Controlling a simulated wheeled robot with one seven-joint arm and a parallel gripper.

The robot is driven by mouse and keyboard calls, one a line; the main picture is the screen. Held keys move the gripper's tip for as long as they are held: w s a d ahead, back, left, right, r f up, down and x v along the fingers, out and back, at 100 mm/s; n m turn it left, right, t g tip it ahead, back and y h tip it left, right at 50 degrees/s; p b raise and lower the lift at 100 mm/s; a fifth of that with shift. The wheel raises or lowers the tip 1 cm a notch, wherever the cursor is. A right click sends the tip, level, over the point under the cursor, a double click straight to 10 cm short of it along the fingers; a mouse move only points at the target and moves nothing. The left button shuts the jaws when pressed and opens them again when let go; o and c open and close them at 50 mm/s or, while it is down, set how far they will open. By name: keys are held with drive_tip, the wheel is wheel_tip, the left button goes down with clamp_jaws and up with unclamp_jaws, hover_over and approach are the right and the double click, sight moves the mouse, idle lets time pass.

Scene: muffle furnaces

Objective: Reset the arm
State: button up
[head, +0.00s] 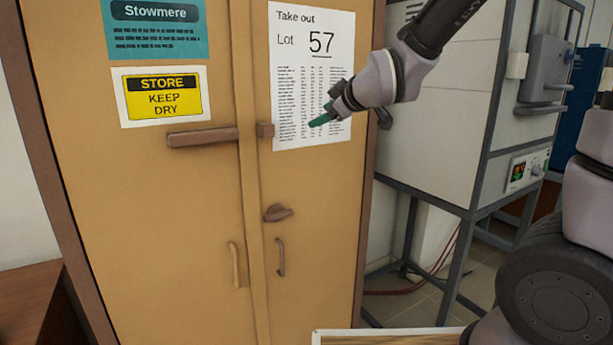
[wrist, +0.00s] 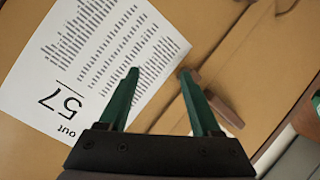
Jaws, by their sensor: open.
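My gripper (head: 322,118) is held up in front of the right door of a tan cabinet (head: 205,205), by the lower part of a white sheet (head: 312,75) headed "Take out Lot 57". In the wrist view my gripper (wrist: 155,85) shows two green fingers spread apart with nothing between them. The sheet (wrist: 60,70) and the cabinet door lie behind the fingers. I cannot tell whether the fingertips touch the door. My arm reaches in from the upper right in the head view.
A grey furnace (head: 440,120) on a metal stand is at the right. A wood-topped surface (head: 390,337) is at the bottom.

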drive_tip(key=s+d+r+m+g+h, duration=0.1)
drive_tip(key=s+d+r+m+h, duration=0.15)
drive_tip(key=d+m, duration=0.6)
drive_tip(key=s+d+m+g+h, duration=0.2)
drive_tip(key=s+d+m+g, duration=0.1)
drive_tip(key=s+d+m, duration=0.6)
drive_tip(key=s+d, duration=0.4)
drive_tip(key=s, duration=0.3)
drive_tip(key=shift+d+g, duration=0.3)
drive_tip(key=shift+d, duration=0.05)
drive_tip(key=shift+f, duration=0.1)
